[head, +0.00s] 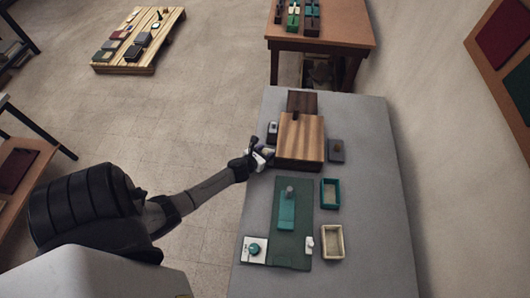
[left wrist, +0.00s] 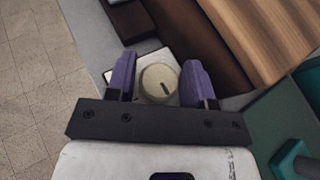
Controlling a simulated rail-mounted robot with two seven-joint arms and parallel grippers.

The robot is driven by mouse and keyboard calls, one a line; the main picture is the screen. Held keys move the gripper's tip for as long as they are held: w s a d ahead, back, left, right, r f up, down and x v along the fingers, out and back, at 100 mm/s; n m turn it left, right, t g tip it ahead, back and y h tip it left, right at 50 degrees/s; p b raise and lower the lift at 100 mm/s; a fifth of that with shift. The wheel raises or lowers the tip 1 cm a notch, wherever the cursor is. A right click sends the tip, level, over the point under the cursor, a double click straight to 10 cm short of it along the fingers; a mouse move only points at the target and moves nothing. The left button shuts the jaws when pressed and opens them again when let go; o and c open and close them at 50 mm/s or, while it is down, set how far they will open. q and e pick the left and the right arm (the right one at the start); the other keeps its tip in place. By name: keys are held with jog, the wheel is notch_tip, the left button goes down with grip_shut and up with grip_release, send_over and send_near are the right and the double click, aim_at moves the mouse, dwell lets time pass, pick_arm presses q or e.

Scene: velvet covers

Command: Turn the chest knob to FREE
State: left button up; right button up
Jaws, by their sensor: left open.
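The wooden chest (head: 300,138) stands toward the back of the grey table, with a dark brown part (head: 302,102) behind it. A round cream knob (left wrist: 159,82) with a short dark mark sits on a pale plate in the left wrist view. I cannot read any label there. My left gripper (head: 263,153) is at the chest's left front corner in the head view. In the left wrist view the left gripper (left wrist: 159,77) is open, its purple fingers on either side of the knob. I cannot tell whether they touch it. My right gripper is out of view.
On the grey table (head: 371,190), a green mat (head: 291,248) lies in front of the chest, with a teal piece (head: 286,213) on it. A teal tray (head: 330,194) and a cream tray (head: 332,242) stand to its right. A small dark block (head: 336,150) sits right of the chest.

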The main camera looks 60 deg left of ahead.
pick_arm(q)
jog(key=c, duration=0.6)
jog(key=shift+c, duration=0.2)
